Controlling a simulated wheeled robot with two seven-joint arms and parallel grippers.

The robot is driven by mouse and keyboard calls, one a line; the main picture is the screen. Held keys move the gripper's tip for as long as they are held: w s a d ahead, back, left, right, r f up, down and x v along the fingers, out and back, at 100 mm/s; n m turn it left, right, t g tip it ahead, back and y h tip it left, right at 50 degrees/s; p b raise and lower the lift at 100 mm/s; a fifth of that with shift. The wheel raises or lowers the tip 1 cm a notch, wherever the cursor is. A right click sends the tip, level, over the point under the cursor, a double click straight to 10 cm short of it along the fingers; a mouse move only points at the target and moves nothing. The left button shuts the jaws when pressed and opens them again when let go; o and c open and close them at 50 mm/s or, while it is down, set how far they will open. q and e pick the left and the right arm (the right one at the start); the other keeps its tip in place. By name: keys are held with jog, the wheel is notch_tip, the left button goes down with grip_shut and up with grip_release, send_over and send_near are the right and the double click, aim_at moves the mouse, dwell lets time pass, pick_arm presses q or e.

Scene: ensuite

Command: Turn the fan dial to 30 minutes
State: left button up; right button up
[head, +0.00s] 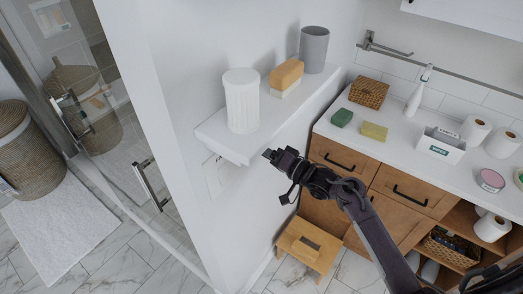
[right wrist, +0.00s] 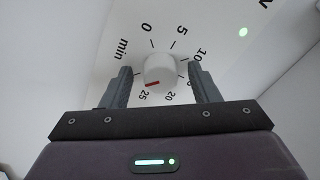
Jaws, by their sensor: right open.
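The fan dial (right wrist: 160,66) is a white round knob on a white plate (right wrist: 226,25) with printed minute marks. Its red mark points down-left, towards the 25. The 0, 5, 10, 20 and 25 labels show; the 30 label does not show, and my left-hand finger covers part of the scale. My right gripper (right wrist: 159,72) is open, with one finger on each side of the knob; whether they touch it I cannot tell. In the head view my right gripper (head: 270,155) is at the wall under the shelf, beside part of a pale plate (head: 213,174). My left gripper is not in view.
A white wall shelf (head: 214,132) juts out just above my right gripper, holding a white ribbed canister (head: 242,100), a wood-topped block (head: 286,78) and a grey cup (head: 313,49). A wooden vanity (head: 415,190) stands to the right and a stool (head: 310,246) below.

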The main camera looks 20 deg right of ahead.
jog(key=b+v, duration=0.2)
jog(key=v, duration=0.5)
jog(key=shift+s+b, duration=0.3)
jog(key=shift+d+f, duration=0.2)
